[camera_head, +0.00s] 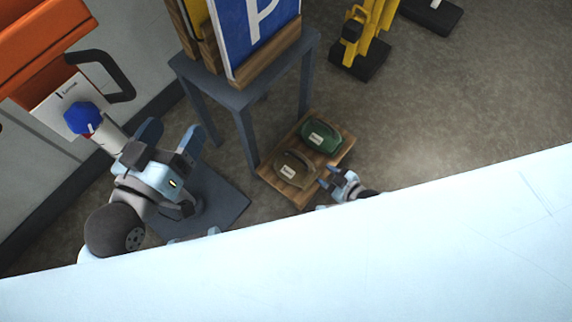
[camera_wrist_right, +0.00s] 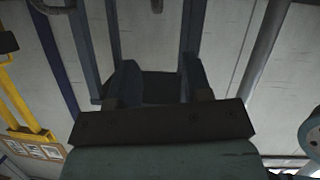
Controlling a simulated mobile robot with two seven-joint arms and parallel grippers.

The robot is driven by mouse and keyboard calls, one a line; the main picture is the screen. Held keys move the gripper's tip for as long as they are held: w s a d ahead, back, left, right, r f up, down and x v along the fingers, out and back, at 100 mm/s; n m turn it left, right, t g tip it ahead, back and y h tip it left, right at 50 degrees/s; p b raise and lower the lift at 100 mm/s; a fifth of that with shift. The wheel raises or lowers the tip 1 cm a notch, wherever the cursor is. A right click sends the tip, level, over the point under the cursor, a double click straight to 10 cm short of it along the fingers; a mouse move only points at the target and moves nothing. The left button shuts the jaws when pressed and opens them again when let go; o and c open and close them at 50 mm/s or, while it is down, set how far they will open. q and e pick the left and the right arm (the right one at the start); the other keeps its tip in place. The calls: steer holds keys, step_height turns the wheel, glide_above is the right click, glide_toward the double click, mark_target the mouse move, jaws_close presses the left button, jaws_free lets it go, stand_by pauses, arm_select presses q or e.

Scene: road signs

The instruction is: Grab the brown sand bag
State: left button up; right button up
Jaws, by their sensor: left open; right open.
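The brown sand bag (camera_head: 294,170) lies on a low wooden board (camera_head: 301,201) on the floor, in front of a green bag (camera_head: 321,138). My right gripper (camera_head: 328,177) is open just to the right of the brown bag, its fingers pointing towards it. I cannot tell whether they touch it. In the right wrist view the two fingers (camera_wrist_right: 160,86) stand apart, and I cannot make out the bag there. My left gripper (camera_head: 171,130) is open and empty at the left, well away from the bags.
A grey-blue table (camera_head: 245,102) carrying a blue parking sign (camera_head: 258,35) stands behind the board. A yellow stand (camera_head: 372,35) is at the back right. A large pale surface (camera_head: 400,255) covers the lower part of the head view. Open floor lies right of the board.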

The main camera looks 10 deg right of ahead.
mark_target(300, 159)
steer(key=b+x, duration=0.3)
steer(key=x, duration=0.5)
steer(key=shift+w+a+f+b, duration=0.1)
steer(key=shift+f+b, duration=0.2)
steer(key=shift+w+a+f, duration=0.15)
steer(key=shift+w, duration=0.1)
steer(key=b+x, duration=0.3)
steer(key=shift+w+f, duration=0.25)
steer(key=shift+w, duration=0.05)
steer(key=shift+w+a, duration=0.25)
steer(key=shift+w, duration=0.1)
arm_select(q)
steer(key=w+m, duration=0.1)
steer(key=w+a+m+t, duration=0.1)
steer(key=m, duration=0.1)
steer(key=w+m+h, duration=0.1)
steer(key=shift+a+t, duration=0.4)
arm_select(e)
jaws_close()
arm_select(q)
steer(key=shift+f, duration=0.1)
